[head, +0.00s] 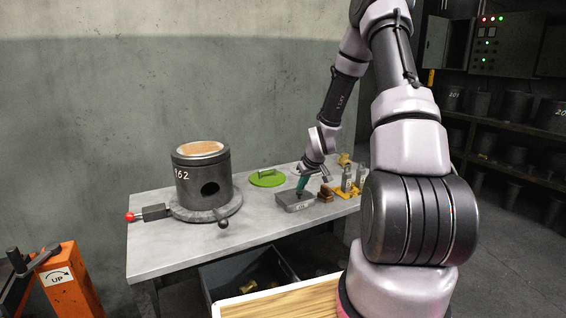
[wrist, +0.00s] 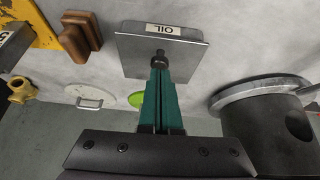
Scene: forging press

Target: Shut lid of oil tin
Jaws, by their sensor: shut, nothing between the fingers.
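The oil tin (head: 295,202) is a low grey box on the workbench, with a white label on its side. In the wrist view its flat grey lid (wrist: 190,55) shows with a dark round knob (wrist: 160,56) and the OIL label beyond it. The lid looks flat on the tin; I cannot tell whether a small gap is left. My gripper (head: 301,187) points down over the tin. In the wrist view its teal fingers (wrist: 160,70) are together and empty, with their tips at the knob. I cannot tell whether they touch it.
A large dark cylinder (head: 204,187) on a round base stands left on the workbench (head: 160,257). A brown block (head: 325,194) and a yellow rack (head: 343,190) stand close at the right. The bench front is clear.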

